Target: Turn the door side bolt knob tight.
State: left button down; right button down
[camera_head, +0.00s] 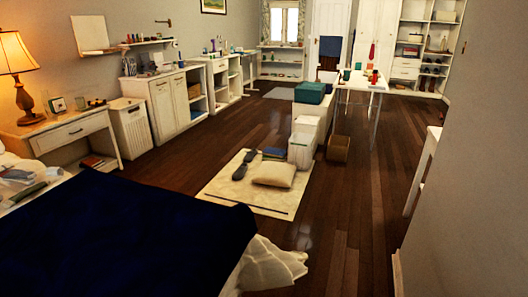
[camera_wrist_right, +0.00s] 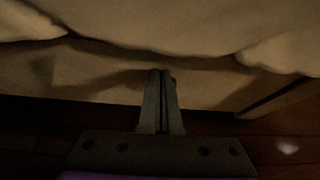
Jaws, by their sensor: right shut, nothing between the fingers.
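A white door (camera_head: 331,20) stands at the far back wall in the head view, with a blue cloth (camera_head: 330,46) hanging in front of it. No side bolt knob can be made out at this size. My right gripper (camera_wrist_right: 161,76) shows only in the right wrist view. Its two fingers are together, with nothing between them. They point at pale draped fabric (camera_wrist_right: 150,25) close ahead; I cannot tell if they touch it. My left gripper is not in view.
A bed with a dark blue cover (camera_head: 120,240) fills the lower left. A rug (camera_head: 225,188) with a cushion (camera_head: 274,174) lies mid-floor, with boxes (camera_head: 302,150) behind. A grey wall (camera_head: 475,200) closes the right. Dark wooden floor (camera_head: 350,215) is clear between rug and wall.

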jog(key=shift+w+d+f, duration=0.1)
jog(key=shift+w+d, duration=0.1)
jog(key=shift+w, duration=0.25)
jog(key=shift+w+d+f, duration=0.1)
jog(key=shift+w+d, duration=0.05)
jog(key=shift+w, duration=0.3)
jog(key=shift+w+r, duration=0.1)
jog(key=shift+r, duration=0.1)
jog(key=s+d, duration=0.2)
jog(key=d, duration=0.3)
jog(key=shift+d+r+p, duration=0.25)
jog(key=shift+d+p, duration=0.15)
dwell(0.3)
